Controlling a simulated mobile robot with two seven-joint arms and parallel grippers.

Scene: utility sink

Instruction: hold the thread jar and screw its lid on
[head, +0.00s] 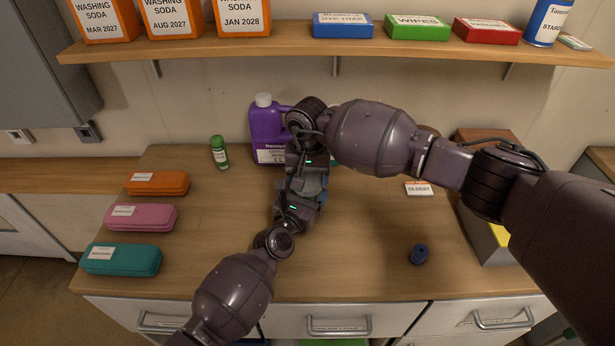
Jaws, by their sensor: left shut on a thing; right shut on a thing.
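My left gripper (305,192) reaches up over the middle of the counter from the front. My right gripper (310,172) comes down from above and meets it, so the two are almost touching. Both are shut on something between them. The thread jar and its lid are hidden behind the gripper bodies, so I cannot make out their shape or how the lid sits on the jar.
A purple jug (267,130) stands close behind the grippers. A green-capped bottle (219,153) and orange (157,183), pink (141,217) and teal (121,259) cases are at left. A small dark blue round thing (418,254) lies right. The counter's front middle is clear.

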